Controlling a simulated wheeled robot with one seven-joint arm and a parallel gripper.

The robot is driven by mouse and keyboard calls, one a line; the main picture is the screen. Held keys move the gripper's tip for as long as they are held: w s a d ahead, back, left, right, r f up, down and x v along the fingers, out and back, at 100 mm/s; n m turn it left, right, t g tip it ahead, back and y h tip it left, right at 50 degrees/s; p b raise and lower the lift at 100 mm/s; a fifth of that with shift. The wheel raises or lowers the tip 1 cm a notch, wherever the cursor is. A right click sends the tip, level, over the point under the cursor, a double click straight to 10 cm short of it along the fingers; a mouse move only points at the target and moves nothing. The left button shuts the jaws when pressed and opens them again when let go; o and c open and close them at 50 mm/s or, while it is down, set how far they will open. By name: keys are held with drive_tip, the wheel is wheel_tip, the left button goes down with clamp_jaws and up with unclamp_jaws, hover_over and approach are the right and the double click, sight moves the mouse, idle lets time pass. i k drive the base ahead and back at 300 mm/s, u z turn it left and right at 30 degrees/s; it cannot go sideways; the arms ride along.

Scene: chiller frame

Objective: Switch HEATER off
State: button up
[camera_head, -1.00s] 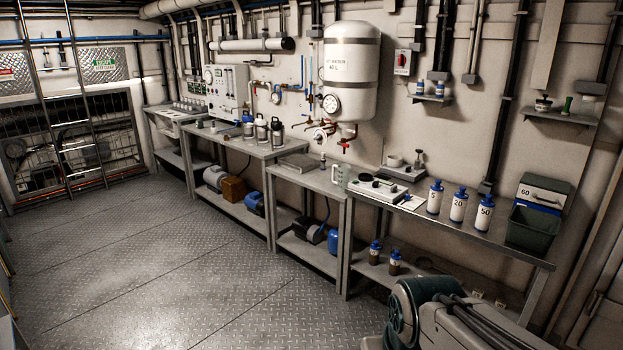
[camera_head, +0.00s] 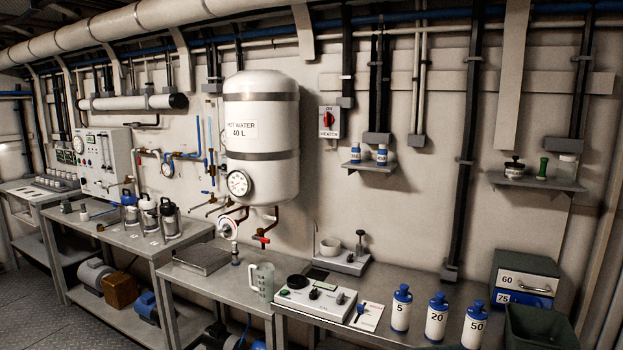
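The HEATER switch (camera_head: 328,121) is a small light box on the wall, right of the hot water tank. It has a red rotary knob on a dark face, with "ON" above and "HEATER" below. The knob looks upright, but it is too small to be sure of its exact setting. The white tank (camera_head: 262,140) is labelled "HOT WATER 40 L" and has a round gauge on its lower front. My gripper is not in view, and nothing in view touches the switch.
Steel benches run along the wall below, with a clear jug (camera_head: 261,281), a white control unit (camera_head: 315,299) and blue-capped bottles (camera_head: 437,318) on top. Wall around the switch is clear.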

sight(328, 119)
drive_tip(key=u, duration=0.55)
drive_tip(key=i, duration=1.7)
drive_tip(key=z, duration=0.25)
